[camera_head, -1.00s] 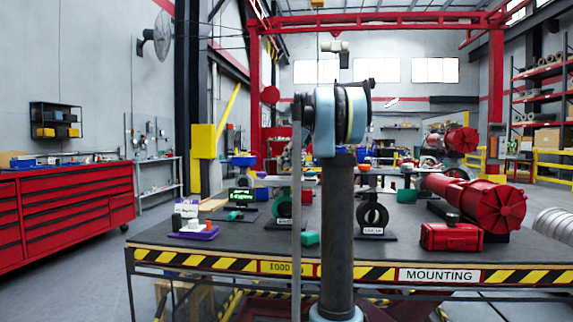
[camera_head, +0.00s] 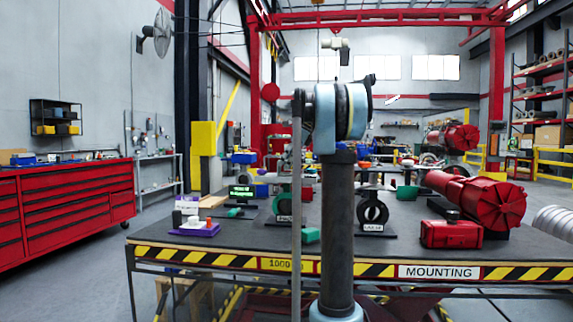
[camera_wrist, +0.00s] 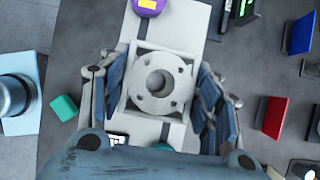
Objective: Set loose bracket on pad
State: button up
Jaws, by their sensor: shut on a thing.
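In the wrist view, my gripper (camera_wrist: 162,88) is shut on a pale grey bracket (camera_wrist: 143,99). The bracket has a square plate, corner holes and a round hub with a central hole, which faces the camera. One finger lies against its left side and one against its right. Behind it a white, pad-like surface (camera_wrist: 189,20) runs from the top to below the bracket. I cannot tell whether the bracket touches this surface, or whether it is the pad. In the head view my arm stands in the middle, and the gripper and bracket cannot be made out.
A purple item (camera_wrist: 148,6) is close above the bracket in the wrist view. A green block (camera_wrist: 64,107) lies left, and blue (camera_wrist: 299,35) and red (camera_wrist: 274,117) pieces lie right. In the head view, a red case (camera_head: 451,234) and red actuator (camera_head: 475,198) occupy the bench's right.

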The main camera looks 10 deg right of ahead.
jog(key=shift+f, duration=0.1)
jog(key=o, duration=1.5)
jog(key=v, duration=1.2)
jog(key=shift+w, duration=0.1)
jog(key=shift+a, duration=0.1)
